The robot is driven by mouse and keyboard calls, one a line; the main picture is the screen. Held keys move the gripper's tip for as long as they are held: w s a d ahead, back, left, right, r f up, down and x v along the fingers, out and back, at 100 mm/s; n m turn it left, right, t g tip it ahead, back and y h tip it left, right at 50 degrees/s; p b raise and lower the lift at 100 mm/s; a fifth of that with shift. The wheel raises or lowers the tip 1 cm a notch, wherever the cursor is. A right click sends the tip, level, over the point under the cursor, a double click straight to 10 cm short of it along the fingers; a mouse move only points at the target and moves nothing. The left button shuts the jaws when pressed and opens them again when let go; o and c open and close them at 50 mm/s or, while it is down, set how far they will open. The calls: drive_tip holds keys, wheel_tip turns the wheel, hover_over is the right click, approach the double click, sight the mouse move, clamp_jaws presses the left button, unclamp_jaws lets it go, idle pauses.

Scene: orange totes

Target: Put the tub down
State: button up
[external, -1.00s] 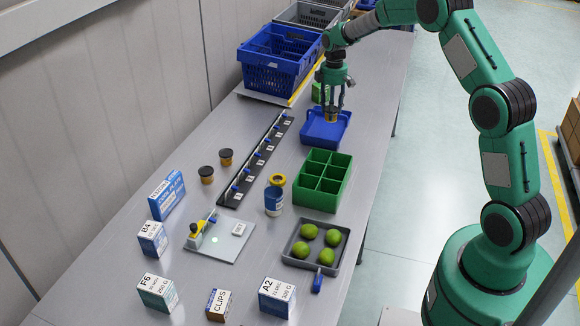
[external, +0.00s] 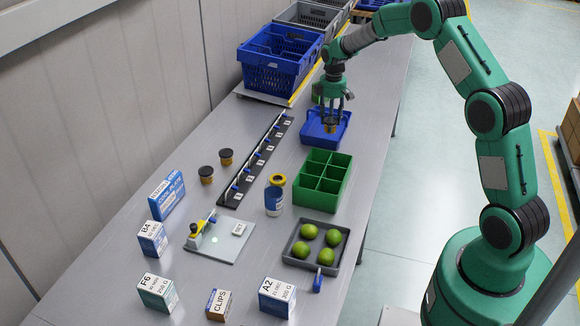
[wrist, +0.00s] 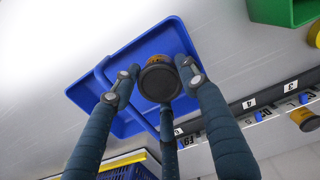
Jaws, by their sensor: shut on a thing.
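My gripper (external: 331,108) points down over the blue tray (external: 343,133), with its fingers shut on a small amber tub (external: 330,128). In the wrist view the tub's dark lid (wrist: 159,83) faces the camera between the fingers of my gripper (wrist: 158,90), and a strip of amber shows behind it. The blue tray (wrist: 150,45) lies beyond the tub there. I cannot tell whether the tub touches the tray floor.
A green divided box (external: 323,180) stands in front of the tray. The black hook strip (external: 257,158) runs to its left. Two similar dark-lidded tubs (external: 206,175) (external: 226,157) stand further left. A blue crate (external: 278,60) is behind. A bare table strip lies between strip and tray.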

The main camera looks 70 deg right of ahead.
drive_tip(key=shift+f+b, duration=0.45)
drive_tip(key=shift+f, duration=1.9)
drive_tip(key=shift+f, duration=0.1)
drive_tip(key=o, duration=0.9)
drive_tip(key=shift+f, duration=0.1)
drive_tip(key=shift+o, duration=0.2)
wheel_tip(320, 180, up, 12)
drive_tip(key=shift+r+p, duration=0.15)
drive_tip(key=shift+p, duration=1.05)
